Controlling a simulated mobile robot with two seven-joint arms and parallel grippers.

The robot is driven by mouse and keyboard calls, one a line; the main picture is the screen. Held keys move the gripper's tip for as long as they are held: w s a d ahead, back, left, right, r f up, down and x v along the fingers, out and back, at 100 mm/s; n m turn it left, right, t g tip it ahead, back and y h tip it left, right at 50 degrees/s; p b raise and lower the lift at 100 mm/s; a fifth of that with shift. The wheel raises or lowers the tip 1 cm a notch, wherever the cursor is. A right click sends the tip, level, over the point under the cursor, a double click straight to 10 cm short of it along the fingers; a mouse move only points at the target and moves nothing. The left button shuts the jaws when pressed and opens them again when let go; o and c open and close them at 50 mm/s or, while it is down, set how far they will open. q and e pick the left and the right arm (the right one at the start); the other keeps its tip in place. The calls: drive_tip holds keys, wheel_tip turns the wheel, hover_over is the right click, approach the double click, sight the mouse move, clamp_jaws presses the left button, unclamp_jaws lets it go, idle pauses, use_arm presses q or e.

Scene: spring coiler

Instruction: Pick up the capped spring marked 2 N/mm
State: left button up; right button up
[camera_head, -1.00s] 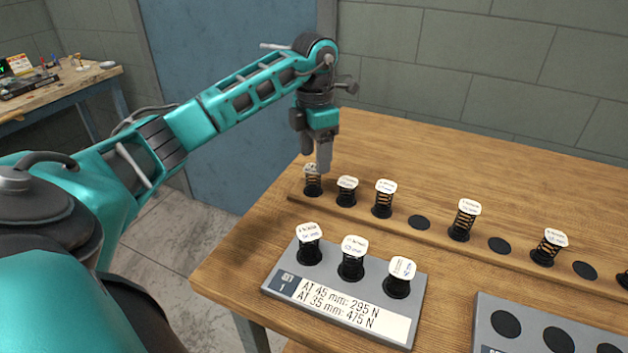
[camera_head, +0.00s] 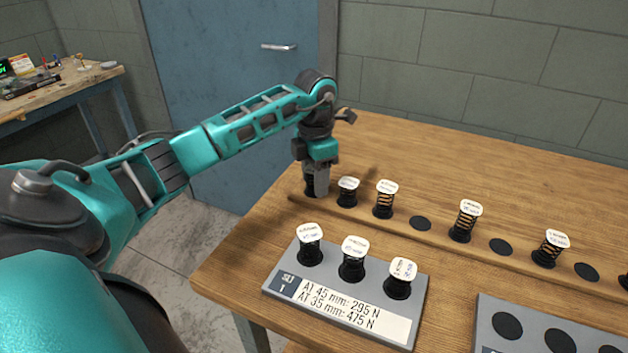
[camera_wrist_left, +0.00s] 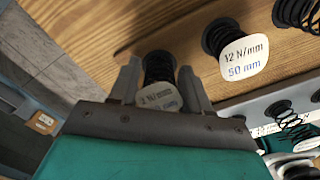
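My left gripper (camera_head: 315,190) is lowered at the leftmost spring in the row on the wooden strip. In the left wrist view, its two fingers (camera_wrist_left: 160,80) stand on either side of this dark capped spring (camera_wrist_left: 159,68), with narrow gaps showing. The fingers look open around it. In the head view, the gripper mostly covers this spring. My right gripper is not in view.
A spring marked 12 N/mm, 50 mm (camera_wrist_left: 240,52) stands close beside in the row. Further springs (camera_head: 385,199) and empty round spots (camera_head: 420,223) follow to the right. A grey tray (camera_head: 284,284) with three capped springs sits in front; another grey tray (camera_head: 484,318) lies right.

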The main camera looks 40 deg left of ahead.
use_arm(q)
drive_tip(key=c, duration=0.7)
wheel_tip(320, 180, up, 20)
drive_tip(key=p, duration=0.4)
